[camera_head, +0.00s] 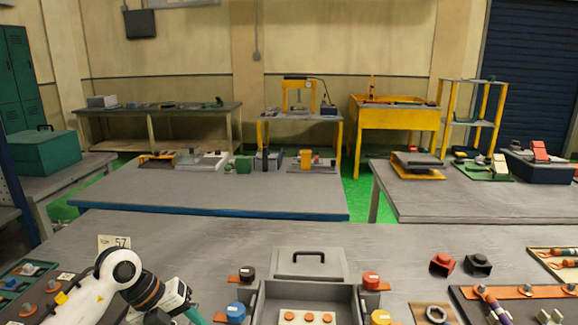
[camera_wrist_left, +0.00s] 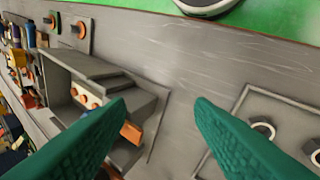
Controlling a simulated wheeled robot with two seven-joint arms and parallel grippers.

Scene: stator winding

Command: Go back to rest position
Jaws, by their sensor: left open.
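My left arm comes in from the lower left of the head view, and my left gripper (camera_head: 196,316) is at the bottom edge, left of a grey open box (camera_head: 262,297). Only part of a teal finger shows there. The grey box (camera_wrist_left: 54,72) shows to the left in that view, partly hidden by the left finger. My right gripper is not in view.
A white strip with orange-topped parts (camera_head: 308,317) lies in the box. Blue (camera_head: 236,313), red (camera_head: 371,281) and yellow (camera_head: 381,318) knobs flank it. Red (camera_head: 442,264) and black (camera_head: 478,264) blocks stand to the right.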

